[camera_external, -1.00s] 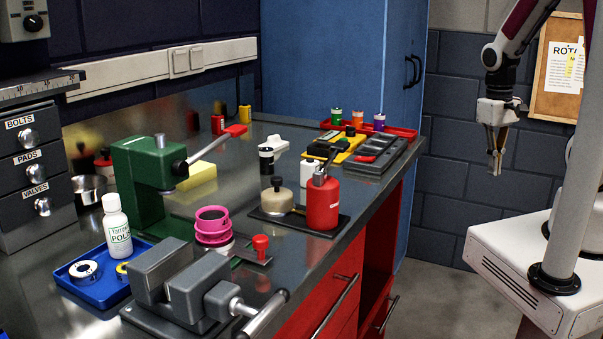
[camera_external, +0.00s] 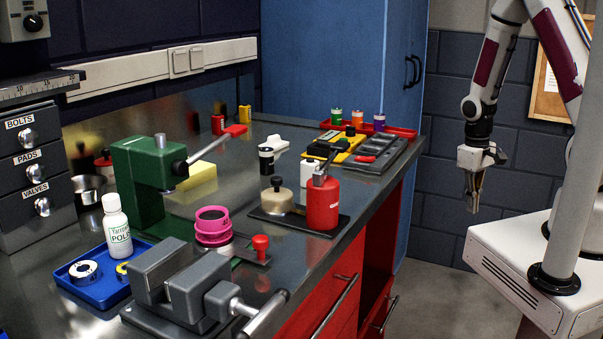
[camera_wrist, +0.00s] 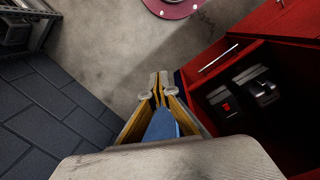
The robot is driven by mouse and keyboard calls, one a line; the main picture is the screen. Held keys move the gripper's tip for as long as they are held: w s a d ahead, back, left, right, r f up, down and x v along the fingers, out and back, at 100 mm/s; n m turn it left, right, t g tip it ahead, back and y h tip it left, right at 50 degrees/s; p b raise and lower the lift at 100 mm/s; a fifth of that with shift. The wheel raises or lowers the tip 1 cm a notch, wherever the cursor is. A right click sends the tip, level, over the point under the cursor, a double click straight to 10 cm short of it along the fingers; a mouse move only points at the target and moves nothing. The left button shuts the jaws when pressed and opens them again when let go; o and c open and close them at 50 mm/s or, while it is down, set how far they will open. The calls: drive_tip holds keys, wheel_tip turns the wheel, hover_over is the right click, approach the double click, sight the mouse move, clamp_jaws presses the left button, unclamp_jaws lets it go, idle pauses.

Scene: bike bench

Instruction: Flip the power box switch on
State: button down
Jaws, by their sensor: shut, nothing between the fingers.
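My gripper (camera_external: 473,208) hangs in the air to the right of the bench, above the floor and left of the white pedestal, pointing down. It is shut and empty; its tips also show in the wrist view (camera_wrist: 159,78). In the wrist view, a dark box (camera_wrist: 228,105) with a small red part, perhaps the power box and its switch, sits inside an open red cabinet right of my fingers, apart from them. I cannot tell the red part's position. This box is hidden in the external view.
A second black item (camera_wrist: 263,90) sits beside the dark box. The red cabinet (camera_wrist: 275,60) has a drawer handle near the opening. The bench top (camera_external: 345,205) holds a red bottle (camera_external: 322,203) and a green press (camera_external: 140,185). A blue cabinet (camera_external: 330,60) stands behind. Floor below my gripper is clear.

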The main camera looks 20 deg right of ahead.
drive_tip(key=w+a+f+n+t+y, duration=0.15)
drive_tip(key=a+f, duration=0.25)
drive_tip(key=f, duration=0.5)
drive_tip(key=a+f+n+t+y, duration=0.1)
drive_tip(key=a+f+y, duration=0.15)
drive_tip(key=f, duration=0.65)
drive_tip(key=w+a+f+n+t+y, duration=0.1)
drive_tip(key=a+f+n, duration=0.1)
drive_tip(key=a+f, duration=0.5)
drive_tip(key=w+a+r+n+t+y, duration=0.1)
drive_tip(key=w+a+r+t+y, duration=0.4)
drive_tip(key=w+a+r+t, duration=0.1)
drive_tip(key=w+r+t, duration=0.1)
drive_tip(key=w+r, duration=0.1)
drive_tip(key=w, duration=0.1)
drive_tip(key=shift+y, duration=0.3)
drive_tip(key=shift+w+a, duration=0.15)
